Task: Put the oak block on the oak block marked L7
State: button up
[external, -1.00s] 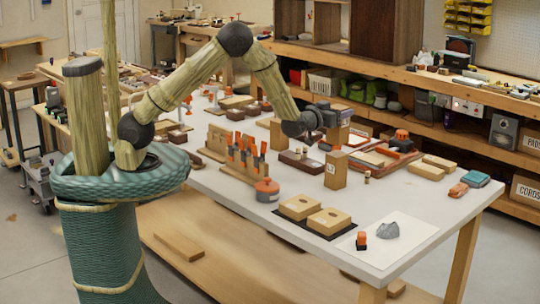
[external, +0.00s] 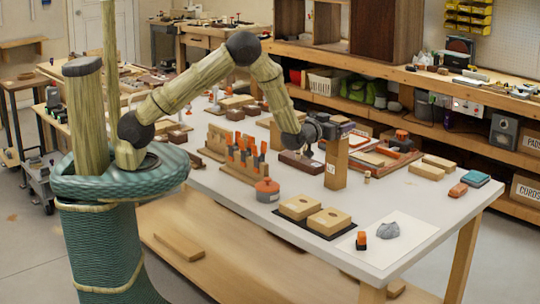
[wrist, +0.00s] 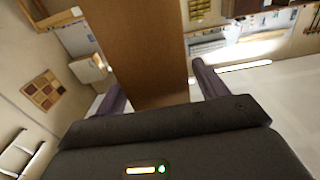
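The oak block marked L7 (external: 336,176) stands upright on the grey-white table in the external view, with a small pale label on its face. My gripper (external: 338,129) is directly above it. The other oak block (external: 339,146) is between my fingers, upright and in line over the marked block. Its lower end appears to meet the marked block's top, though contact is hard to confirm. In the wrist view the brown oak block (wrist: 148,50) fills the space between both dark fingers. My gripper hides the block's upper part in the external view.
A dark brown block (external: 300,162) lies just left of the stack. A tray with tools (external: 385,158) is behind right. A small wooden peg (external: 367,177) stands close at right. An orange-topped tin (external: 267,190) and a black mat with pale blocks (external: 315,228) are in front.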

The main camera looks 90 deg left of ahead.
jog(key=shift+r, duration=0.2)
jog(key=b+v, duration=0.2)
jog(key=v, duration=1)
jog(key=shift+d, duration=0.1)
dwell(0.4)
